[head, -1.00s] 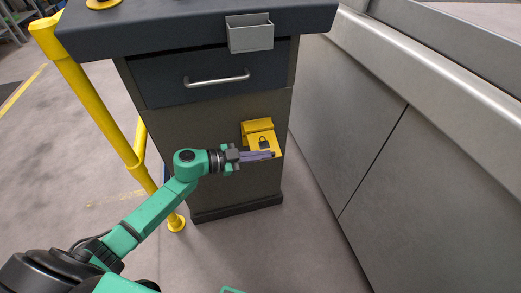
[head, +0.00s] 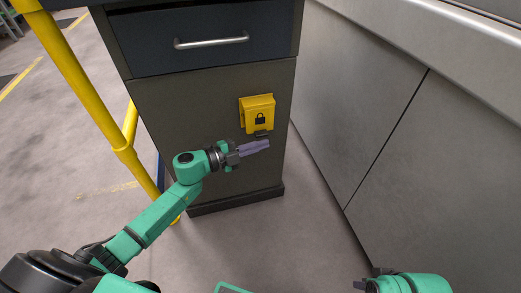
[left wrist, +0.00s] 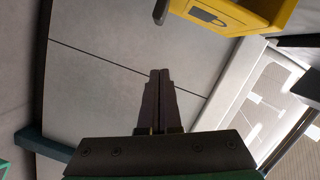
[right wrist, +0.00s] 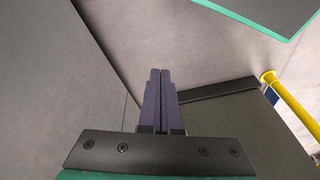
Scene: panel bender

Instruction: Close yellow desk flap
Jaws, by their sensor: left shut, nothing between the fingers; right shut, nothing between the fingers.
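The yellow desk flap (head: 259,112) bears a padlock symbol and is on a small yellow box on the grey desk front, below the drawer. It hangs down over the box front, with a dark tab at its lower edge. I cannot tell whether it is fully flush. It also shows at the top of the left wrist view (left wrist: 225,14). My left gripper (head: 267,145) is shut and empty, just below the flap and apparently apart from it. My right gripper (head: 360,284) is at the bottom edge of the head view; its fingers are shut and empty in the right wrist view (right wrist: 160,72).
The desk (head: 205,130) has a dark drawer with a metal handle (head: 211,42). A yellow rail (head: 75,85) stands on its left. A grey panelled machine (head: 410,120) stands on the right. Bare floor (head: 290,235) lies in front of the desk.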

